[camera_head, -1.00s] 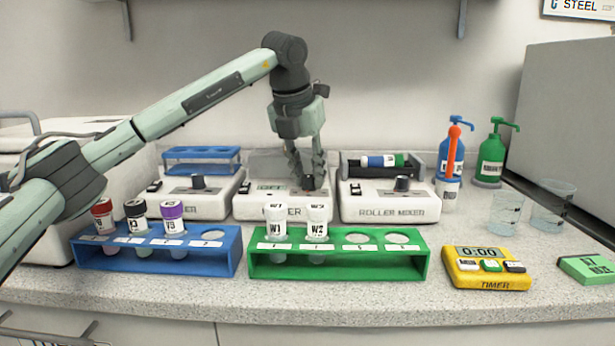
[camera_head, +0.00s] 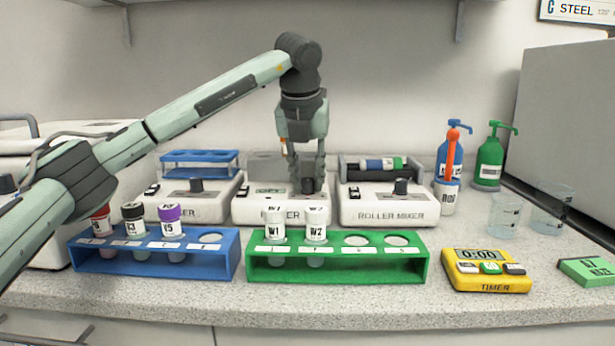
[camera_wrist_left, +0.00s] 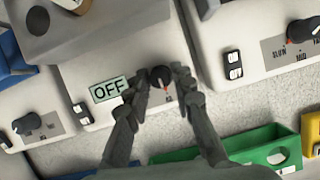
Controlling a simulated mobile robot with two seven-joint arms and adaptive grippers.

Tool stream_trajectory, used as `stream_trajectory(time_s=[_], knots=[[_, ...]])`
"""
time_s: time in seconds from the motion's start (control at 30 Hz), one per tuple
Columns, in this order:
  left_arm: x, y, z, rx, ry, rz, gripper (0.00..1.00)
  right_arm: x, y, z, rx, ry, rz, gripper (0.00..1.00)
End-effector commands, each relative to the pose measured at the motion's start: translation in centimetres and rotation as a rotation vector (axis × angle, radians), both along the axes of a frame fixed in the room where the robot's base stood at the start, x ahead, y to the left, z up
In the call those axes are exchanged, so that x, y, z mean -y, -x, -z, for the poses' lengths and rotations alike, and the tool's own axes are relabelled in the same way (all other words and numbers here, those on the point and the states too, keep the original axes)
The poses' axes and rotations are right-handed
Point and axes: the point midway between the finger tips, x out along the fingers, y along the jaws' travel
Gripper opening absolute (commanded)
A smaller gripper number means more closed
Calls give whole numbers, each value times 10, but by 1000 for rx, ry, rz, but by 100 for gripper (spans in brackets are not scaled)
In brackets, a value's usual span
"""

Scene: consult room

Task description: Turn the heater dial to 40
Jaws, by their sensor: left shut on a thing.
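The heater (camera_head: 246,213) is the middle white device at the back, its front label partly hidden by the tubes. Its black dial (camera_wrist_left: 160,76) shows in the left wrist view with a small red mark at its lower side. The heater's display (camera_wrist_left: 109,90) reads OFF. My left gripper (camera_head: 308,184) points down over the heater's right part, its fingers shut on the dial, one on each side. The fingers hide part of the dial and most of its scale. My right gripper is not in view.
A device with a blue rack (camera_head: 186,205) stands left of the heater, and the roller mixer (camera_head: 388,212) right. A blue tube rack (camera_head: 85,257) and a green one (camera_head: 340,269) stand in front. A yellow timer (camera_head: 488,284) is at front right.

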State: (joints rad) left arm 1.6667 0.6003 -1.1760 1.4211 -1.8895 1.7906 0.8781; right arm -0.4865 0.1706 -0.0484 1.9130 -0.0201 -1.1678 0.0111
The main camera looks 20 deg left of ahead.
Motion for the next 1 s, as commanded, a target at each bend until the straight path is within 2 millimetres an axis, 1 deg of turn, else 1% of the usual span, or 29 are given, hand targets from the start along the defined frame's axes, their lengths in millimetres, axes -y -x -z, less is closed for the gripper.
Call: stream_trajectory(time_s=[0.03,0.17,0.2,0.47,0.57,0.67,0.9,1.0], knots=[[0,0,-1,2,1,0,26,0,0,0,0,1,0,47],[0,0,-1,1,1,0,42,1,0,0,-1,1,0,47],[0,0,-1,1,1,0,44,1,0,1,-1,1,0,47],[0,0,-1,1,0,1,44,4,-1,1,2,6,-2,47],[0,2,-6,2,0,1,44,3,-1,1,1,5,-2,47],[2,7,-19,4,1,2,44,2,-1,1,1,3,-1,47],[5,27,-67,4,1,2,44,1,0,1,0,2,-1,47],[6,34,-85,4,0,0,44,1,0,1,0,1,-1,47]])
